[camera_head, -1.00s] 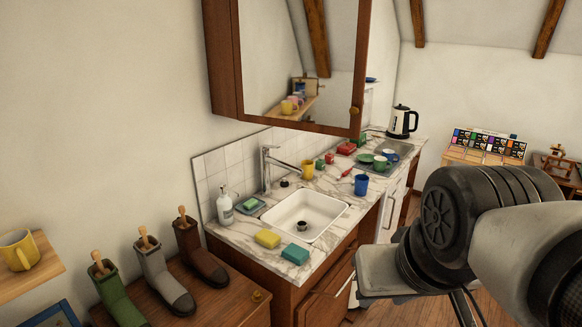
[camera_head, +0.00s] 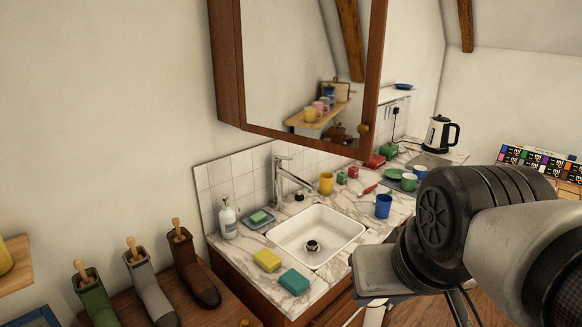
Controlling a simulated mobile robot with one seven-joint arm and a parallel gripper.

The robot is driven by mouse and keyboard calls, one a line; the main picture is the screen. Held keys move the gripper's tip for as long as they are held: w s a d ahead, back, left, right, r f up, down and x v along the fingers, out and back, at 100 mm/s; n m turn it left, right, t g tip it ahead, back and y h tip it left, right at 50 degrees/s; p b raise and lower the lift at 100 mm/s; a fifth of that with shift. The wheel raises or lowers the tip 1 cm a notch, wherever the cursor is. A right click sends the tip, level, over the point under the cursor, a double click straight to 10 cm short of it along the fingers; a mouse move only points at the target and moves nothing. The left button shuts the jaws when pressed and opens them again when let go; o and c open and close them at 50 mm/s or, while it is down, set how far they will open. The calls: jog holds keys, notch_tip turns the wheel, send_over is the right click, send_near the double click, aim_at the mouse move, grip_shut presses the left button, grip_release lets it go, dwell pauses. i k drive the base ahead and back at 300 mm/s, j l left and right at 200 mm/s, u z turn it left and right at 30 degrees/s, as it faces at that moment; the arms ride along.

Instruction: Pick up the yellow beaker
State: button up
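A yellow cup-shaped beaker (camera_head: 326,183) stands upright on the marble counter, behind the right back corner of the sink. Another yellow cup (camera_head: 5,260) is cut off at the left edge, on a wooden shelf (camera_head: 16,268). My arm comes in from the right, well in front of the counter. The fingers of my gripper are not visible, so nothing shows in its grasp.
The white sink (camera_head: 345,217) has a tall faucet (camera_head: 280,180). A blue cup (camera_head: 383,206), a yellow sponge (camera_head: 267,260), a teal sponge (camera_head: 294,281) and a soap bottle (camera_head: 227,219) stand around it. A mirrored cabinet (camera_head: 228,65) hangs above. Boots (camera_head: 193,272) stand at lower left.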

aim_at(326, 184)
jog(key=i+l+u, duration=0.45)
jog(key=l, duration=0.6)
jog(key=i+l+u, duration=0.45)
jog(key=l, duration=0.7)
jog(key=l+u, duration=0.45)
jog(key=l, duration=0.75)
jog(key=l+u, duration=0.45)
jog(key=l, duration=0.85)
jog(key=k, duration=0.05)
